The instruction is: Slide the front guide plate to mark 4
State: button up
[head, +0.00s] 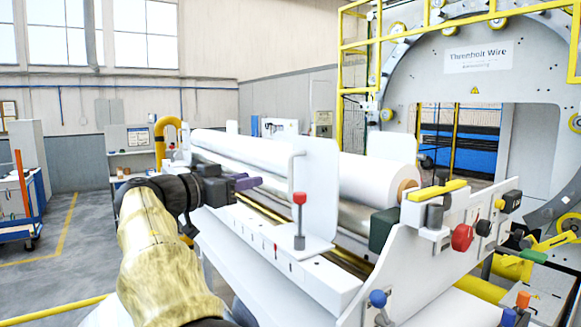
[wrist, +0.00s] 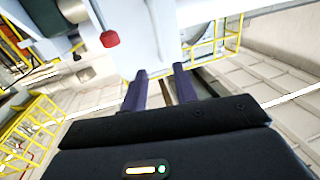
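The front guide plate (head: 319,185) is an upright white plate by the roll, nearer of two tall plates. A red-topped clamp handle (head: 299,203) stands at its foot. The white rail (head: 285,262) below carries small marks and a red one; their numbers are too small to read. My gripper (head: 243,182) is left of the plate, apart from it, above the rail's far part. In the wrist view its two purple fingers (wrist: 160,82) are spread with nothing clearly between them. A red knob (wrist: 109,39) shows beyond them; I cannot tell which knob it is.
The white film roll (head: 250,157) lies behind the rail. Another white plate (head: 392,150) stands behind it. A red round knob (head: 462,237) and a blue knob (head: 378,298) stick out at the near end. A yellow-railed ring machine (head: 480,90) stands at right. Open floor lies left.

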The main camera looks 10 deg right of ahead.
aim_at(289, 171)
jog(key=p+x, duration=0.6)
jog(key=x, duration=0.7)
jog(key=shift+r+p, duration=0.1)
jog(key=shift+p, duration=0.2)
jog(key=shift+w+d, duration=0.25)
jog(key=shift+c, duration=0.2)
grip_shut()
